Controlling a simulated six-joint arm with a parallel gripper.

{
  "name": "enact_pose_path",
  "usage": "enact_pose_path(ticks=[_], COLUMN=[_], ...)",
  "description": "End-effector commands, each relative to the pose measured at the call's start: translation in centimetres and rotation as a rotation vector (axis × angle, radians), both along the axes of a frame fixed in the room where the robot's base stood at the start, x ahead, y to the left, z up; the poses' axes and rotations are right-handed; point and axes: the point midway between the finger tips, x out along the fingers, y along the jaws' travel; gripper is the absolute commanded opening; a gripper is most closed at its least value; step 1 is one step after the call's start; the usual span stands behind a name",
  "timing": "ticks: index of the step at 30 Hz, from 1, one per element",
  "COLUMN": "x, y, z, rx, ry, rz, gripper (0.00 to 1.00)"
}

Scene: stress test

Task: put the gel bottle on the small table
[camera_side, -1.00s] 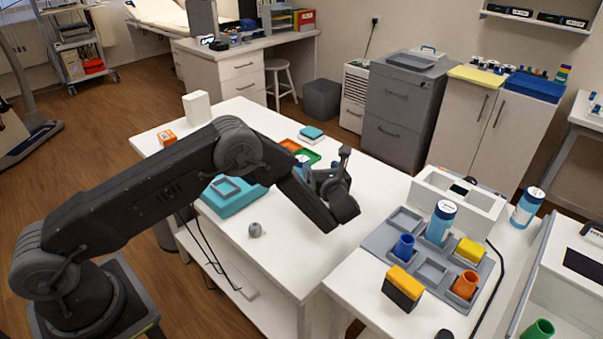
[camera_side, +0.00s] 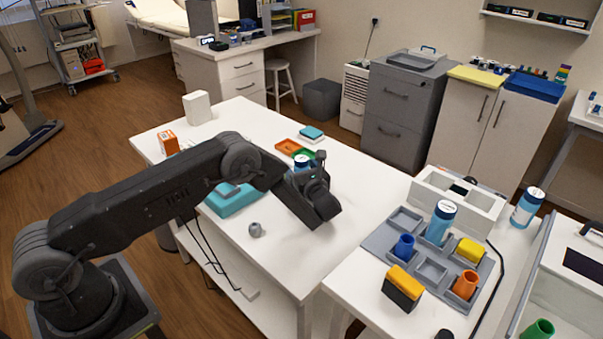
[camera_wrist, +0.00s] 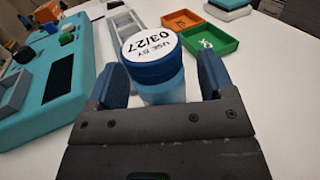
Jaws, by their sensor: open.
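A bottle with a blue cap and white lid label reading "USE BY 03/27" (camera_wrist: 152,52) stands upright on the white table (camera_side: 270,265); its cap also shows behind my gripper in the side view (camera_side: 301,161). In the wrist view my gripper (camera_wrist: 158,78) is open, with one finger on each side of the bottle. I cannot tell whether either finger touches it. The bottle's lower part is hidden by the gripper body.
A teal case (camera_side: 232,200) lies left of the bottle. Orange and green trays (camera_wrist: 207,40) lie beyond it. A small grey ball-like object (camera_side: 255,230) is near the front edge. The grey tray (camera_side: 432,270) holds coloured cups and blocks on the right table.

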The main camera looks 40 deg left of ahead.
Motion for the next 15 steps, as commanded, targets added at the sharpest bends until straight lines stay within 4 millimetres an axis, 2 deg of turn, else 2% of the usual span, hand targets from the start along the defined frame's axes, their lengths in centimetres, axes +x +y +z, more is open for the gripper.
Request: enact_pose_path(ticks=[4, 15], x=[-0.01, -0.02], y=[-0.02, -0.05], z=[-0.01, -0.02], rx=[0.0, -0.001], ry=[0.0, 0.0], rz=[0.0, 0.0], gripper=[0.74, 0.39])
